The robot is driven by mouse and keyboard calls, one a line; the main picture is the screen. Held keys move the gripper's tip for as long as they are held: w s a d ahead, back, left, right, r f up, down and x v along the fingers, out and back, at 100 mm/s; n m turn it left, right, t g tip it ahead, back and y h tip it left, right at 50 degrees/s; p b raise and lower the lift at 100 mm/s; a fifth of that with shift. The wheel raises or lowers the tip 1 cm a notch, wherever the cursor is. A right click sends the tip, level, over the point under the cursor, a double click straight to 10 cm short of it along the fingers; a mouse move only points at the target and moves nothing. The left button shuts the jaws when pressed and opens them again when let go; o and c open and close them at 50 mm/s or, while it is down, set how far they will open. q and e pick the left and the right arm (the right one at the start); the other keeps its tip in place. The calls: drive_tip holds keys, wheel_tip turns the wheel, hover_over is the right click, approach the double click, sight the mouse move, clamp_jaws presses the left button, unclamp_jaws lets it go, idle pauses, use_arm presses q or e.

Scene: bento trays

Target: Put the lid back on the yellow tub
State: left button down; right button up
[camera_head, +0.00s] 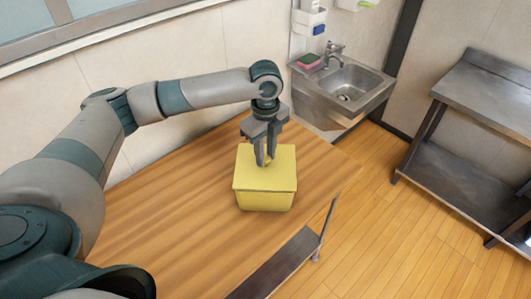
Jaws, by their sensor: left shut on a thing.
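The yellow tub (264,201) stands upright on the wooden table, near its right end. A flat yellow lid (263,181) lies over the top of the tub and appears to cover its opening. My left gripper (265,162) points down over the lid and is shut on the lid's small knob, which the fingers mostly hide. Whether the lid is fully seated cannot be told from this angle. My right gripper is not in view.
The wooden table (150,226) is otherwise clear, with open room left of the tub. A metal sink (345,85) stands behind its far right corner. A steel shelf unit (470,130) stands at the right, across bare floor.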

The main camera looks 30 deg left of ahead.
use_arm(q)
drive_tip(key=shift+f+p, duration=0.35)
drive_tip(key=shift+p, duration=0.05)
idle(0.7)
drive_tip(key=shift+p, duration=0.55)
idle(0.6)
idle(0.3)
drive_tip(key=c, duration=0.9)
unclamp_jaws()
drive_tip(key=shift+f, duration=0.1)
drive_tip(key=shift+r+p, duration=2.55)
drive_tip(key=shift+p, duration=0.25)
drive_tip(key=shift+r+p, duration=0.7)
drive_tip(key=shift+r, duration=0.3)
